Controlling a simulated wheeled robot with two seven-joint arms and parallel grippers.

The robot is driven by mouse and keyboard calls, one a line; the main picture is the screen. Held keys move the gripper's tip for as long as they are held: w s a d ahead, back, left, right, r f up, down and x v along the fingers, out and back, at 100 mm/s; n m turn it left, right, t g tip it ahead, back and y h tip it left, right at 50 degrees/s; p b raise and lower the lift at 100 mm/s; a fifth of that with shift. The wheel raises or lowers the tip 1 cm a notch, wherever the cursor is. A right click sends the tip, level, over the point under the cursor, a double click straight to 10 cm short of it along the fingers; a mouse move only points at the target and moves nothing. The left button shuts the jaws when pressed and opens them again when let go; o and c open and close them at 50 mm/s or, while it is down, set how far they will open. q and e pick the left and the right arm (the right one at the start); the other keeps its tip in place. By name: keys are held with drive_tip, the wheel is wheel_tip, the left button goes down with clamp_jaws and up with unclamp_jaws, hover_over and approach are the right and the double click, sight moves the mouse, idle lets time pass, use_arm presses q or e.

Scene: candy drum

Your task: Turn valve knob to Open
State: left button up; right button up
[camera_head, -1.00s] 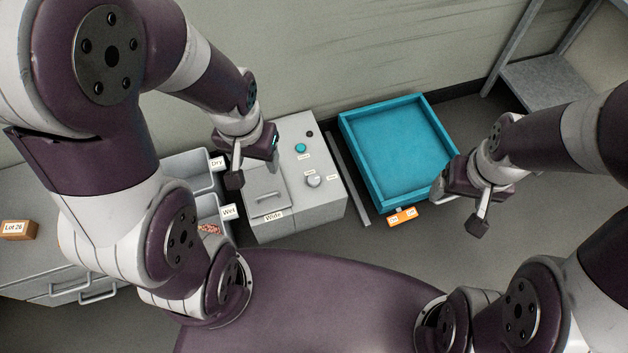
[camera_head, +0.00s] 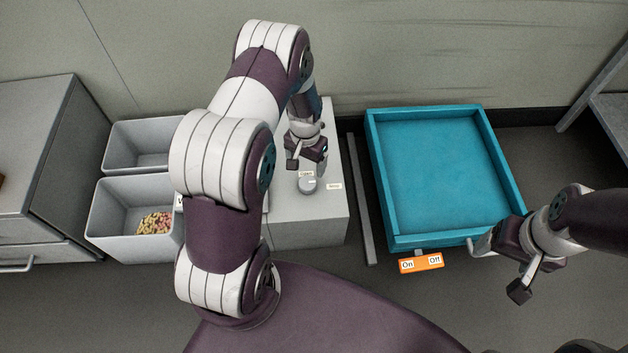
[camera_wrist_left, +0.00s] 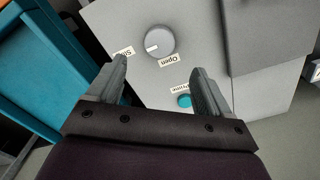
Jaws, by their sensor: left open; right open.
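The valve knob (camera_head: 307,184) is a round grey dial on top of the grey machine (camera_head: 300,228). It also shows in the left wrist view (camera_wrist_left: 163,38), where its white mark points toward the label reading Stop (camera_wrist_left: 123,52). The Open label (camera_wrist_left: 168,61) lies beside the knob. My left gripper (camera_head: 308,164) is above the machine, just behind the knob in the head view. Its jaws are open and empty, with the knob beyond the fingertips in the wrist view (camera_wrist_left: 158,66). My right gripper (camera_head: 494,252) is open near the blue tray's front right corner.
A teal button (camera_wrist_left: 183,100) sits on the machine. Grey bins (camera_head: 130,218) stand left of it, the front one holding candy (camera_head: 155,223). The blue tray (camera_head: 385,190) stands right, with an orange On/Off switch (camera_head: 421,263) in front. My left arm hides part of the machine.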

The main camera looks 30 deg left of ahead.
sight(307, 182)
use_arm(q)
wheel_tip(307, 182, down, 10)
drive_tip(key=b, duration=0.4)
drive_tip(key=shift+w+r, duration=0.1)
drive_tip(key=shift+r, duration=0.05)
drive_tip(key=shift+c, duration=0.3)
drive_tip(key=c, duration=1)
